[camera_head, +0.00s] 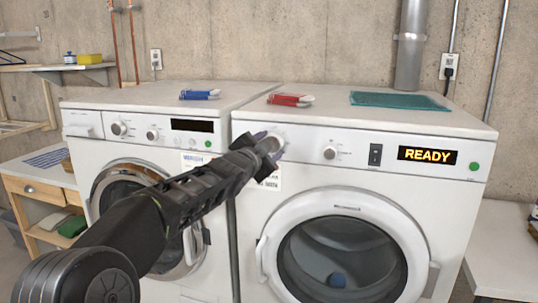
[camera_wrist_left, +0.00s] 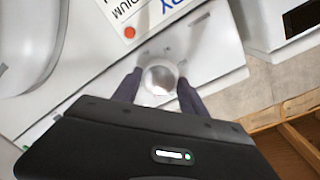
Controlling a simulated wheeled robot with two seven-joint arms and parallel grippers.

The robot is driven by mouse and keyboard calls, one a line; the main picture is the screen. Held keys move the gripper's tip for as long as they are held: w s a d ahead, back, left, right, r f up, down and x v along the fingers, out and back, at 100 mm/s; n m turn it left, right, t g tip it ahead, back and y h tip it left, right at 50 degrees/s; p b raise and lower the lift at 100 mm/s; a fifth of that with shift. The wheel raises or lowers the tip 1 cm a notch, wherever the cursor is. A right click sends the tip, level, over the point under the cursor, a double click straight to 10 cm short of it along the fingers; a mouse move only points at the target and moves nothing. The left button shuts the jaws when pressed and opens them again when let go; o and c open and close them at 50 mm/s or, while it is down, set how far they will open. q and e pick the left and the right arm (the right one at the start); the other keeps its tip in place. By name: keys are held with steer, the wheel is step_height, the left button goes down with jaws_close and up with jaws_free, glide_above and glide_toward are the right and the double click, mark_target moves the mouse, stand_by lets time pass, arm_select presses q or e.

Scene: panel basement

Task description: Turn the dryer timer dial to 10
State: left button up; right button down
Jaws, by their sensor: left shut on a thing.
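The dryer (camera_head: 400,170) is the white front loader on the right, with a lit READY display (camera_head: 427,156). Its timer dial (camera_head: 272,144) is at the left end of its control panel, mostly hidden by my gripper in the head view. In the left wrist view the pale round dial (camera_wrist_left: 160,79) sits between the two dark fingers. My left gripper (camera_head: 267,146) is shut on the dial, with a finger at each side. The marks around the dial are too small and blurred to read, so I cannot tell its setting. My right gripper is not in view.
A second knob (camera_head: 330,153) and a black switch (camera_head: 375,154) are right of the timer dial. The washer (camera_head: 150,140) stands close on the left. A red item (camera_head: 290,99) and a teal mat (camera_head: 398,100) lie on the dryer top. The dryer's round door (camera_head: 340,205) is closed below.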

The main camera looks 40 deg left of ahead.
arm_select(q)
steer(key=shift+m+b, duration=0.4)
steer(key=shift+m, duration=0.6)
steer(key=o, duration=1.4)
steer(key=shift+c, duration=0.2)
steer(key=shift+s, duration=0.15)
steer(key=b+v, duration=0.1)
steer(key=v, duration=0.6)
steer(key=shift+s+d, duration=0.2)
steer(key=shift+s, duration=0.05)
